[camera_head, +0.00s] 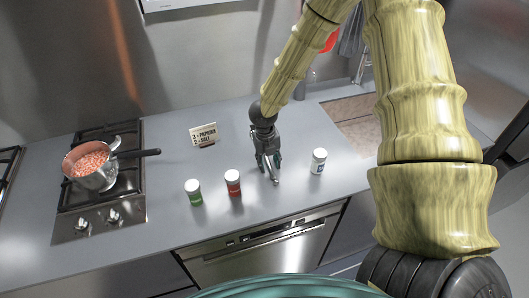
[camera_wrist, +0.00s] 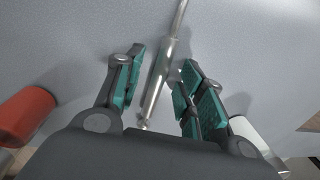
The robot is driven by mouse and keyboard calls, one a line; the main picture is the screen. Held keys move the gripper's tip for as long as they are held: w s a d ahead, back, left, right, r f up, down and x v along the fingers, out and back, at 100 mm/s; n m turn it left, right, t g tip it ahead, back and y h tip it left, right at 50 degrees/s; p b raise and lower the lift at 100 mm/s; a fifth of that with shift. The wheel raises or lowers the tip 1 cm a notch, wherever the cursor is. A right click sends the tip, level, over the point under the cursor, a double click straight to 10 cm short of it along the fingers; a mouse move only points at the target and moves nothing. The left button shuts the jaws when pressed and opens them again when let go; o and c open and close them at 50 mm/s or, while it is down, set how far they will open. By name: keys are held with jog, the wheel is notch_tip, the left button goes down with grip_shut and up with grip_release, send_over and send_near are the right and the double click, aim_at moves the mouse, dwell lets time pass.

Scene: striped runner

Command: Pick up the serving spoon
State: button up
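The serving spoon (camera_wrist: 157,88) is a long shiny metal piece in the wrist view. It lies lengthwise between the two teal-padded fingers of my gripper (camera_wrist: 163,66), with gaps on both sides. My gripper is open. In the head view, my gripper (camera_head: 268,165) points down at the grey counter, and part of the spoon (camera_head: 275,178) shows at its fingertips. Much of the spoon is hidden there by the gripper. Whether the fingertips touch the counter cannot be told.
A red-labelled shaker (camera_head: 233,184) and a green one (camera_head: 194,192) stand left of my gripper; a white shaker (camera_head: 318,161) stands right. A small sign (camera_head: 203,135) stands behind. A pot (camera_head: 93,166) of red food sits on the stove.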

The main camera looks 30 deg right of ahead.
grip_shut()
jog(key=shift+r, duration=0.1)
dwell(0.3)
